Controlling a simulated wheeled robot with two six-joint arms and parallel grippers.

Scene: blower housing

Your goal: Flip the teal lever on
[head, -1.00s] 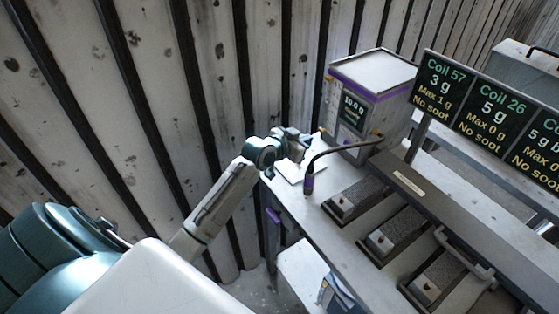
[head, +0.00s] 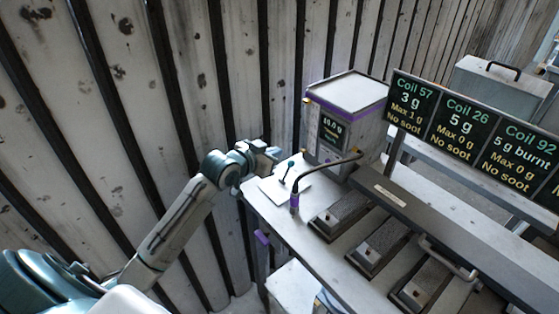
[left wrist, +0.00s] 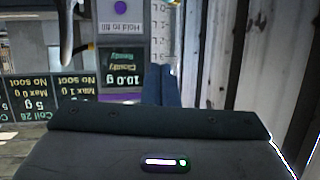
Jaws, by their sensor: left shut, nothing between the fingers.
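The teal lever (head: 287,171) is a thin dark stalk with a small teal knob, rising from a white plate (head: 299,193) at the bench's far left end. It leans toward the right in the head view. My left gripper (head: 275,153) is just left of and above the lever's knob, seemingly apart from it. In the left wrist view its blue fingers (left wrist: 161,86) are together with nothing between them; the lever cannot be made out there. My right gripper is not in view.
A purple-trimmed dispenser box (head: 345,117) stands behind the lever. Several dark blocks (head: 345,213) sit in bench slots. Readout boards (head: 466,128) stand at right; a plank wall (head: 160,110) is close at left.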

